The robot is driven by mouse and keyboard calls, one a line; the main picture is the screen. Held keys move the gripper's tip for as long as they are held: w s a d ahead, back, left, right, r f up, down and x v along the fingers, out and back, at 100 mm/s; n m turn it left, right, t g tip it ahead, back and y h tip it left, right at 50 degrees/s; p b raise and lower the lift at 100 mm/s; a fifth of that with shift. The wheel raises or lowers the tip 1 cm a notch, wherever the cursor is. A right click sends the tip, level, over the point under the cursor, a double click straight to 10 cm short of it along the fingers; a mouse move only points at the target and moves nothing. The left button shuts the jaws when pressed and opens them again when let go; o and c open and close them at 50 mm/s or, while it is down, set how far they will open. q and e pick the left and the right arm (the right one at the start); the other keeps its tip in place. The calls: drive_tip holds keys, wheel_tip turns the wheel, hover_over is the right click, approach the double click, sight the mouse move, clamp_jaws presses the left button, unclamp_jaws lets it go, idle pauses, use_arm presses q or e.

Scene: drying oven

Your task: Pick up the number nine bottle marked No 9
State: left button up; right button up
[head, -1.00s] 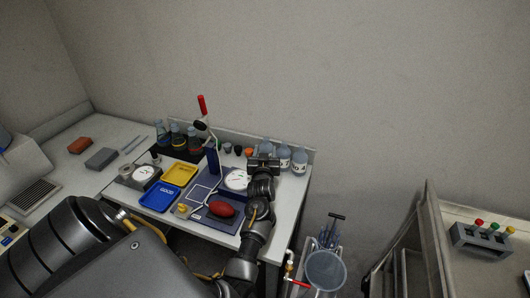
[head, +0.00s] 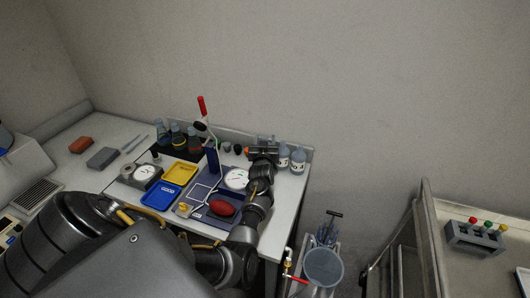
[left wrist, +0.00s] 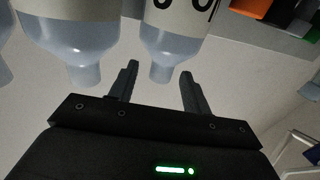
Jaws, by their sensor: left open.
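Clear bottles with white labels stand at the back right of the table. In the head view two show right of my left gripper (head: 262,150), a nearer-left bottle (head: 283,158) and a right bottle (head: 298,160). In the left wrist view, where bottles appear upside down, my left gripper (left wrist: 159,72) is open. The neck of one bottle (left wrist: 168,48) lies in line with the gap between its fingers, with nothing gripped. Its label shows only partly, so I cannot read the number. Another bottle (left wrist: 75,45) stands beside it. My right gripper is not in view.
A blue tray (head: 160,196), a yellow tray (head: 180,173), a red object (head: 222,208) and a round white dial (head: 236,179) lie left of my arm. Flasks (head: 178,138) stand at the back. An orange object (left wrist: 251,8) shows near the bottles in the wrist view.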

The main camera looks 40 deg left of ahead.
use_arm(q)
clamp_jaws()
drive_tip(key=shift+r, duration=0.1)
idle(0.3)
